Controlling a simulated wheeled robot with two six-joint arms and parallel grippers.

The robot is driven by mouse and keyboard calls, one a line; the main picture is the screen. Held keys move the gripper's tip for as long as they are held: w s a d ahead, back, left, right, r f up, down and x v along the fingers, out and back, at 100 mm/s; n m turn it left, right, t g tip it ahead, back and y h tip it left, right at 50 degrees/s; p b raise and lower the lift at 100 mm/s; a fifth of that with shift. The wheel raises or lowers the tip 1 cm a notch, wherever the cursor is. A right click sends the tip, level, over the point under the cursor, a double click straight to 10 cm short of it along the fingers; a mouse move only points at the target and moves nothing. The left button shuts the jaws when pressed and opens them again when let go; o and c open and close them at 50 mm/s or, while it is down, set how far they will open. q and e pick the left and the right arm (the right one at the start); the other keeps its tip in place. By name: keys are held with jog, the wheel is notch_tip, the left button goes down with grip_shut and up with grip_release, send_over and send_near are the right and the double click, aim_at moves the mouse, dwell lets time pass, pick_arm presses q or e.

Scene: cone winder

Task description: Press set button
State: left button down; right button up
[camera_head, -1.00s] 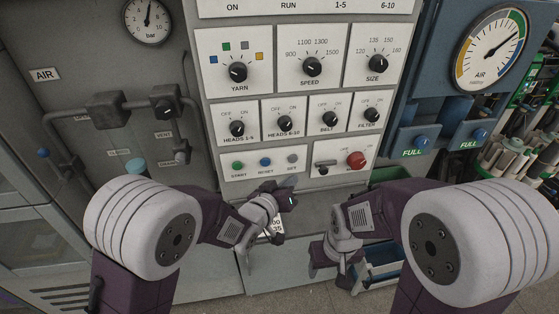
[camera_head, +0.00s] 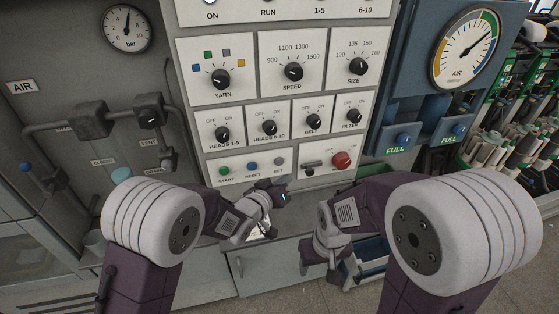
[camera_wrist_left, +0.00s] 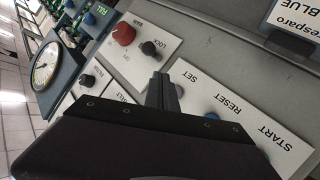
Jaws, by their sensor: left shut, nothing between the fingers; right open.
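The set button (camera_head: 280,161) is a small grey round button at the right end of a row of buttons on the white lower panel, in the head view. The blue reset button (camera_head: 252,165) and green start button (camera_head: 224,171) are to its left. My left gripper (camera_head: 283,192) is shut and empty, just below the set button. In the left wrist view its closed fingers (camera_wrist_left: 162,92) lie over the panel beside the set button (camera_wrist_left: 178,89) and partly cover it. Contact cannot be told. My right gripper (camera_head: 332,272) is open, lower down, largely hidden by its wrist.
Right of the buttons is a panel with a red knob (camera_head: 342,160) and a small black lock lever (camera_head: 313,166). Rows of black dials, such as the speed dial (camera_head: 293,72), are above. A blue crate (camera_head: 372,254) stands low at right.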

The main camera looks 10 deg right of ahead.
aim_at(279, 162)
pick_arm(q)
jog(key=shift+w+a, duration=0.1)
jog(key=shift+w, duration=2.1)
jog(key=shift+p, duration=0.3)
jog(key=shift+w, duration=0.4)
jog(key=shift+w, duration=0.4)
dwell(0.5)
jog(key=shift+s, duration=0.85)
